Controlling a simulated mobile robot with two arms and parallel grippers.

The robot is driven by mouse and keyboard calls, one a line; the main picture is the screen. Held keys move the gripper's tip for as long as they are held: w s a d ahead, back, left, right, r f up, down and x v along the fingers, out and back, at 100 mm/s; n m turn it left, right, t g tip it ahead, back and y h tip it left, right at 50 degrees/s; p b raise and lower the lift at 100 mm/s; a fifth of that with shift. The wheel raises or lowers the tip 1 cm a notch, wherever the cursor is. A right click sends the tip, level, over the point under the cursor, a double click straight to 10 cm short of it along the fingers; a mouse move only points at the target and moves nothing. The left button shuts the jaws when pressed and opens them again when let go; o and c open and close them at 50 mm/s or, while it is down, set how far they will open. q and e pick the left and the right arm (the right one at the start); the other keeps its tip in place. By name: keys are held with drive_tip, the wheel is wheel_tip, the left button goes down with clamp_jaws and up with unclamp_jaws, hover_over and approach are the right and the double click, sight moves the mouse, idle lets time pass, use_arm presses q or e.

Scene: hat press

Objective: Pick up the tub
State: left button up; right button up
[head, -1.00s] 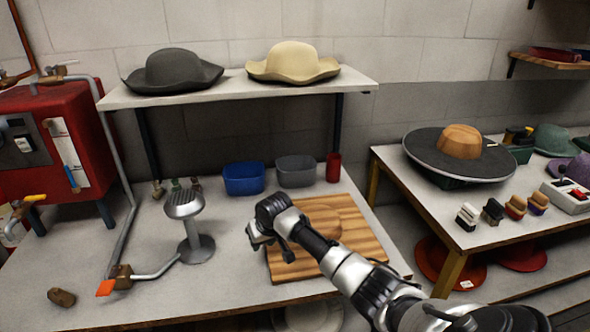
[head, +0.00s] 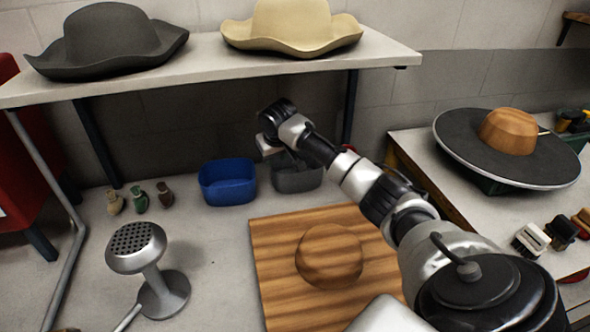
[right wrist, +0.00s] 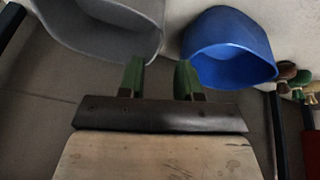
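A blue tub (head: 228,183) and a grey tub (head: 297,178) stand side by side at the back of the bench, under the shelf. My right gripper (head: 268,150) is above and beside the grey tub, and my right arm hides part of that tub. In the right wrist view, the right gripper (right wrist: 160,80) shows two green fingers, apart with nothing between them. There, the grey tub (right wrist: 105,25) is at upper left and the blue tub (right wrist: 230,50) at upper right. The fingers point toward the space between them. The left gripper is not in view.
A wooden board (head: 275,245) with a round raised block lies in front of the tubs. The shelf (head: 210,62) with two hats hangs above. A second table is at right.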

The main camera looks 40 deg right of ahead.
sight(275, 171)
drive_tip(key=x, duration=0.7)
drive_tip(key=shift+d+f, duration=0.2)
drive_tip(key=shift+f, duration=0.05)
drive_tip(key=shift+w+d+f, duration=0.1)
drive_tip(key=shift+w+f, duration=0.15)
drive_tip(key=shift+f, duration=0.2)
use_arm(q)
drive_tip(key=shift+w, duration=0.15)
use_arm(e)
drive_tip(key=shift+c, duration=0.3)
clamp_jaws()
